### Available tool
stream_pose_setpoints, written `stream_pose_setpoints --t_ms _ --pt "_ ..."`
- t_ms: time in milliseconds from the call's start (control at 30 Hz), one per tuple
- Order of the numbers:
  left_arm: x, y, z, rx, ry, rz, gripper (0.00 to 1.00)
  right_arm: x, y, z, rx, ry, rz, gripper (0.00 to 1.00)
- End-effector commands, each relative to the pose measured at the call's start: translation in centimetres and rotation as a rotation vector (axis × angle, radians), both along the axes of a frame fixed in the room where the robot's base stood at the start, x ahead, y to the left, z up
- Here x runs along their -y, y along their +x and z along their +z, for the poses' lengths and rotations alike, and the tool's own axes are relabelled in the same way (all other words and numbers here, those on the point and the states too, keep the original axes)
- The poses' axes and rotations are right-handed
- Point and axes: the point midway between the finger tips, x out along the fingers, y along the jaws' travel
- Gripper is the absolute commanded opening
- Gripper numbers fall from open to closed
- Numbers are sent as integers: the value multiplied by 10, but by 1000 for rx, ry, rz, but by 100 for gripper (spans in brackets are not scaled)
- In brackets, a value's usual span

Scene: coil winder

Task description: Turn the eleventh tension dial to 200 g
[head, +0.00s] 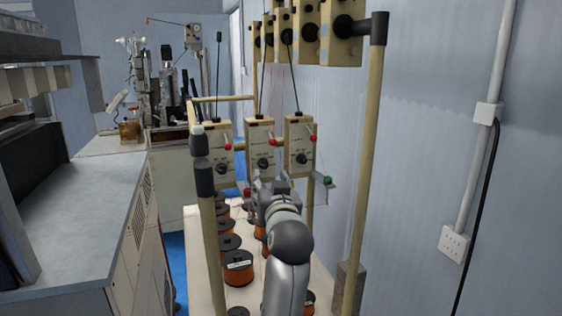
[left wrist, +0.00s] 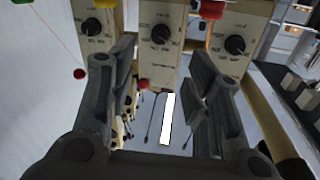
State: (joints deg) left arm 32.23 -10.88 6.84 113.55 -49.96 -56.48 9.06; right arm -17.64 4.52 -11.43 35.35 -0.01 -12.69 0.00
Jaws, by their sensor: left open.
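Three cream tension boxes stand side by side in the head view, each with a black dial: left dial (head: 226,170), middle dial (head: 263,165), right dial (head: 301,159). No box number is readable, so I cannot tell which is the eleventh, and the scale settings are too small to read. My left gripper (head: 270,187) is just below the middle box, partly hidden by its own arm. In the left wrist view my left gripper (left wrist: 162,62) is open and empty, its fingers spread on either side below the middle dial (left wrist: 160,34), apart from it. My right gripper is not in view.
More tension boxes (head: 342,28) hang on the upper rail. Orange wire spools (head: 238,268) stand on the bench below. A cream post (head: 366,150) rises at the right and another stands at the left. Red and green knobs (head: 327,180) and thin wires are close to the boxes.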

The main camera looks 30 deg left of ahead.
Motion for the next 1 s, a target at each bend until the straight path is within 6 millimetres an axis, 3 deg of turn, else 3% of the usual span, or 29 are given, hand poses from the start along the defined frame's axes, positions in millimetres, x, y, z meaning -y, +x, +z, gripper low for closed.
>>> stream_pose_setpoints --t_ms 233,500,1000 --pt "-29 33 4 -6 4 2 46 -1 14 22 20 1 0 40" --pt "-54 64 3 -5 4 -1 46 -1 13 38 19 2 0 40" --pt "-65 76 0 -3 2 -1 46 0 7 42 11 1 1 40"
